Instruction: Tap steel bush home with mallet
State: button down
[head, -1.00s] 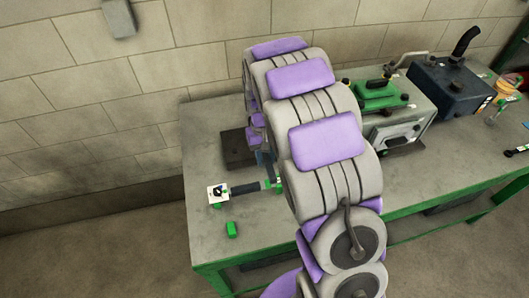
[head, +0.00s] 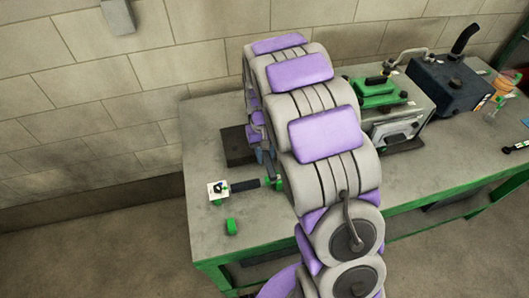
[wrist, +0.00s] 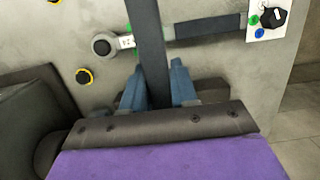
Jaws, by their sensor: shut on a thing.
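My gripper (wrist: 160,88) shows its two blue fingers in the wrist view, closed around a long dark, straight bar (wrist: 149,35) that looks like a handle. The bar runs up out of the picture, so its far end is hidden and I cannot tell whether a mallet head is on it. In the head view my arm covers most of the gripper, low over the left part of the bench. I cannot make out the steel bush with certainty.
Green-topped equipment (head: 378,93) and a dark blue box (head: 450,83) stand at the right.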

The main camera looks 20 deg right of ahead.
notch_tip(320, 180, down, 6)
jog(key=shift+s+r, duration=0.1)
jog(key=shift+r, duration=0.1)
jog(key=shift+r+p, duration=0.6)
jog(key=shift+r, duration=1.5)
jog(key=shift+r, duration=0.1)
jog(key=shift+r+g+p, duration=0.6)
jog(key=shift+p, duration=0.3)
